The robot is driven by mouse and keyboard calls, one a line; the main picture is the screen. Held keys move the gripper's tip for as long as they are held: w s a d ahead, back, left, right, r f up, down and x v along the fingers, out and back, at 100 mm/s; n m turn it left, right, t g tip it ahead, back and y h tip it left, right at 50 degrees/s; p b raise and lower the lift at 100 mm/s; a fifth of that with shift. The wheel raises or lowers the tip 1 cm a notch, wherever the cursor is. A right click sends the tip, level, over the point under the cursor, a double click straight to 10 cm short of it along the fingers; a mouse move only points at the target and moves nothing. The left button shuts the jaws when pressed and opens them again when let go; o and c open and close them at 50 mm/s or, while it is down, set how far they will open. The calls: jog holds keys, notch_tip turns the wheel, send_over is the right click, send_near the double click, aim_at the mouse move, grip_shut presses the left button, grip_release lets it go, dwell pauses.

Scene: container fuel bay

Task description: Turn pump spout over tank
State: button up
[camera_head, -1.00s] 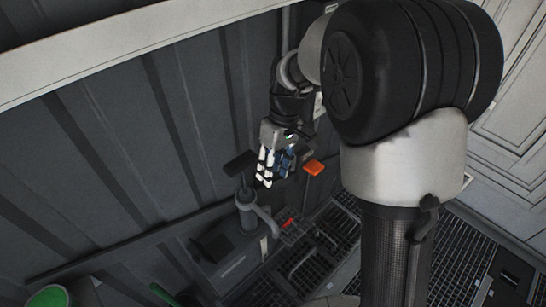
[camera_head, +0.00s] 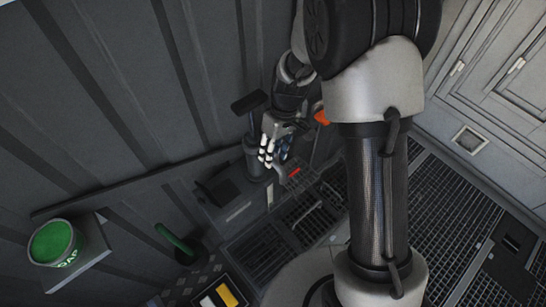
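The pump stands at the middle of the view, a grey upright cylinder (camera_head: 254,160) with a black T-shaped handle (camera_head: 249,101) on top. Its grey spout shows only in part, beside and below my fingers, on the right of the cylinder. My gripper (camera_head: 274,150) points down just right of the cylinder, at about the height of its top. Its white-tipped and dark blue fingers look apart. I cannot tell whether they touch the spout, and no held object shows. I cannot tell for sure which thing is the tank; a dark box (camera_head: 232,205) lies below the pump.
A small red part (camera_head: 295,172) lies just right of my fingers. An orange piece (camera_head: 321,117) is partly behind my arm. A green curved handle (camera_head: 174,238) is lower down. Grating (camera_head: 440,200) covers the floor at right.

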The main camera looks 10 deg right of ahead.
jog(key=shift+a+f, duration=0.1)
jog(key=shift+f, duration=0.6)
jog(key=shift+c, duration=0.3)
grip_shut()
